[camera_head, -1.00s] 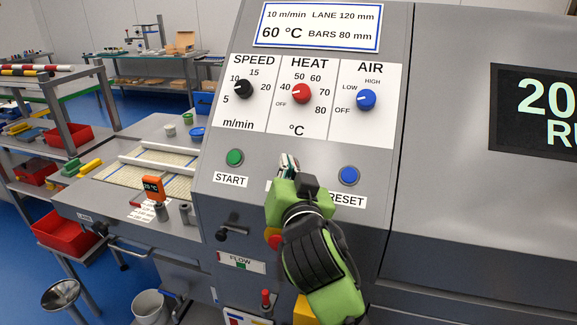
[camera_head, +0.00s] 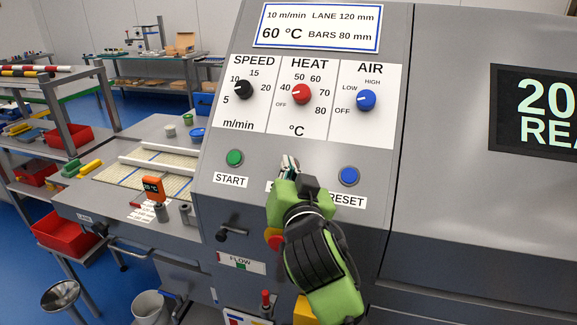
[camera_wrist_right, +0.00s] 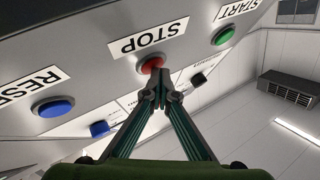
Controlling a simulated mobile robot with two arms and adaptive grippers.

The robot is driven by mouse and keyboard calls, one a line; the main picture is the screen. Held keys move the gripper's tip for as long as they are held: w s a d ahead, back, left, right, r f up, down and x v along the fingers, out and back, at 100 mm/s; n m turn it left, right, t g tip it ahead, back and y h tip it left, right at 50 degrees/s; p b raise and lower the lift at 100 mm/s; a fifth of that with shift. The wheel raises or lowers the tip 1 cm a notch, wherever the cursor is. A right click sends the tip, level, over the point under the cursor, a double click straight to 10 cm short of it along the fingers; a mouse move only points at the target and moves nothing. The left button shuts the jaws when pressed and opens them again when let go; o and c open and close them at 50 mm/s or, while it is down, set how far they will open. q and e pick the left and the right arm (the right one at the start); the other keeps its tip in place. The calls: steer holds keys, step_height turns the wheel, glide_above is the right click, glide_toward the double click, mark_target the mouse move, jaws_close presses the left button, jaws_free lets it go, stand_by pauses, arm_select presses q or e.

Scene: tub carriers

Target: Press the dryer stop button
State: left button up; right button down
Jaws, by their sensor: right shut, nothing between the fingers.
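The red stop button (camera_wrist_right: 151,65) shows in the right wrist view, under the STOP label (camera_wrist_right: 149,38), which appears upside down there. My right gripper (camera_wrist_right: 162,92) is shut and empty, with its fingertips at the stop button; whether they touch it is hard to tell. In the head view my right gripper (camera_head: 289,168) reaches the dryer panel (camera_head: 262,150) between the green start button (camera_head: 235,157) and the blue reset button (camera_head: 348,176), and hides the stop button. The dryer's display (camera_head: 545,120) shows "20" and "REA", cut off at the edge. My left gripper is not in view.
Speed knob (camera_head: 243,89), heat knob (camera_head: 301,94) and air knob (camera_head: 366,100) sit above the buttons. A red knob and a FLOW gauge (camera_head: 241,263) are below.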

steer(key=shift+s+a+r, duration=0.1)
steer(key=shift+s+r, duration=0.15)
steer(key=shift+s+a+r+p, duration=0.1)
steer(key=shift+s+r+p, duration=0.2)
steer(key=shift+p, duration=0.3)
steer(key=s+r+p, duration=0.1)
steer(key=s, duration=0.1)
steer(key=s+a+r+p, duration=0.1)
steer(key=r+p, duration=0.1)
steer(key=shift+s+a+r, duration=0.15)
steer(key=shift+s+a, duration=0.05)
steer(key=shift+s, duration=0.2)
